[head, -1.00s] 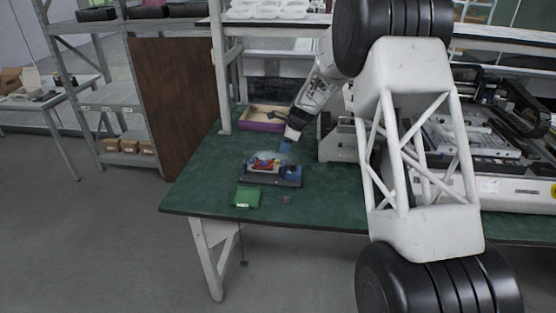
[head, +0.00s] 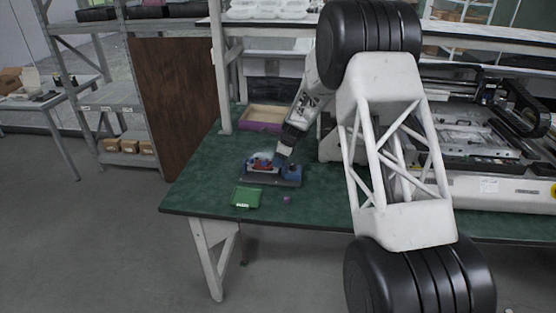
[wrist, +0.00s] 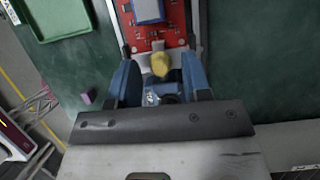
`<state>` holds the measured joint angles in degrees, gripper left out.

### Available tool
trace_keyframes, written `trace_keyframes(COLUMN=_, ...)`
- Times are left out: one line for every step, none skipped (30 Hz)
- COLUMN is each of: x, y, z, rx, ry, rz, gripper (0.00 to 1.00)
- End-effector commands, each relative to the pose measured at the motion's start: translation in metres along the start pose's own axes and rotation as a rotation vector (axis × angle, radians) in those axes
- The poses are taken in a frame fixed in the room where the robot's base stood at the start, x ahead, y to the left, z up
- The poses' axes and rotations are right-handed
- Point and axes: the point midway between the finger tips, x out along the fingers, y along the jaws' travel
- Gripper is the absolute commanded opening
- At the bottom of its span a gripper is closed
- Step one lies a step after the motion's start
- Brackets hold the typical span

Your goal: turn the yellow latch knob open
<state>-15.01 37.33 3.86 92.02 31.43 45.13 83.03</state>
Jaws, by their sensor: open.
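The yellow latch knob (wrist: 160,63) shows in the wrist view, at the near end of a red circuit board (wrist: 160,20). In the head view the board (head: 262,163) sits in a dark fixture (head: 268,179) on the green table, and the knob is too small to make out. My gripper (wrist: 158,80) is open, with its two blue fingers on the left and right of the knob's near side. I cannot tell whether a finger touches the knob. In the head view my gripper (head: 280,160) is low over the fixture's right part.
A green tray (head: 246,196) and a small purple block (head: 286,199) lie in front of the fixture; the tray (wrist: 70,18) and block (wrist: 87,98) also show in the wrist view. A purple-sided box (head: 262,118) stands behind. A large machine (head: 480,150) fills the table's right side.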

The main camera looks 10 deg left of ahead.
Motion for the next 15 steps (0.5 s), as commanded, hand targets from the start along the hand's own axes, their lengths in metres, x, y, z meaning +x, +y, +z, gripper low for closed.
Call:
trace_keyframes(x=0.0008, y=-0.0001, z=0.0000, rx=0.000, ry=0.000, rz=0.000, gripper=0.44)
trace_keyframes(x=0.0011, y=0.0000, z=0.0000, rx=0.000, ry=0.000, rz=0.000, gripper=0.44)
trace_keyframes(x=0.0012, y=-0.0001, z=0.0000, rx=0.000, ry=0.000, rz=0.000, gripper=0.44)
trace_keyframes(x=0.0012, y=0.0000, z=0.0000, rx=0.000, ry=0.000, rz=0.000, gripper=0.44)
trace_keyframes(x=0.0011, y=-0.0001, z=-0.0001, rx=0.000, ry=0.000, rz=0.000, gripper=0.44)
trace_keyframes(x=0.0011, y=0.0000, z=-0.0001, rx=0.000, ry=0.000, rz=0.000, gripper=0.44)
trace_keyframes(x=0.0010, y=0.0000, z=-0.0001, rx=0.000, ry=0.000, rz=0.000, gripper=0.44)
trace_keyframes(x=0.0010, y=0.0000, z=-0.0001, rx=0.000, ry=0.000, rz=0.000, gripper=0.44)
trace_keyframes(x=0.0010, y=0.0000, z=-0.0001, rx=0.000, ry=0.000, rz=0.000, gripper=0.41)
trace_keyframes(x=0.0010, y=0.0000, z=-0.0001, rx=0.000, ry=0.000, rz=0.000, gripper=0.37)
trace_keyframes(x=0.0010, y=0.0000, z=-0.0001, rx=0.000, ry=0.000, rz=0.000, gripper=0.32)
trace_keyframes(x=0.0009, y=0.0000, z=-0.0002, rx=0.000, ry=0.000, rz=0.000, gripper=0.26)
trace_keyframes(x=0.0009, y=0.0000, z=-0.0002, rx=0.000, ry=0.000, rz=0.000, gripper=0.21)
trace_keyframes(x=0.0009, y=0.0000, z=-0.0002, rx=0.000, ry=0.000, rz=0.000, gripper=0.17)
trace_keyframes(x=0.0009, y=0.0000, z=-0.0002, rx=0.000, ry=0.000, rz=0.000, gripper=0.11)
